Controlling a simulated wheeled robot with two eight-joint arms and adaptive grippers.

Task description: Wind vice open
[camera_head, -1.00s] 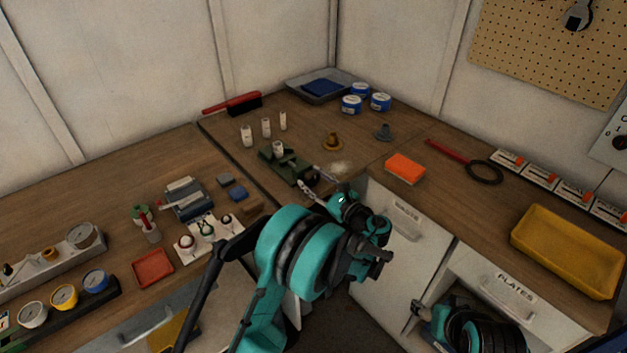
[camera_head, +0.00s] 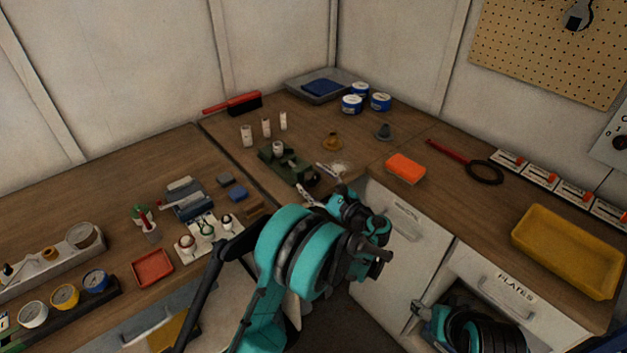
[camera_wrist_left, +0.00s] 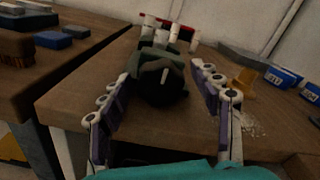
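The green vice (camera_head: 285,163) stands near the front edge of the back bench, with a white cylinder (camera_head: 278,148) at its upper part. In the left wrist view the vice (camera_wrist_left: 165,62) is straight ahead, with a dark round end facing me. A pale narrow bar (camera_wrist_left: 165,77) shows upright on that end. My left gripper (camera_head: 317,181) is just in front of the vice. In the left wrist view its fingers (camera_wrist_left: 161,76) are spread on either side of the dark end, with gaps showing. My right gripper is not seen; part of my right arm is at lower right.
White cylinders (camera_head: 266,127) stand behind the vice. A brass funnel-like piece (camera_head: 332,142) and pale powder (camera_head: 342,166) lie to its right. An orange block (camera_head: 405,168) and a yellow tray (camera_head: 568,252) are farther right. Drawer fronts (camera_head: 395,232) lie below the bench edge.

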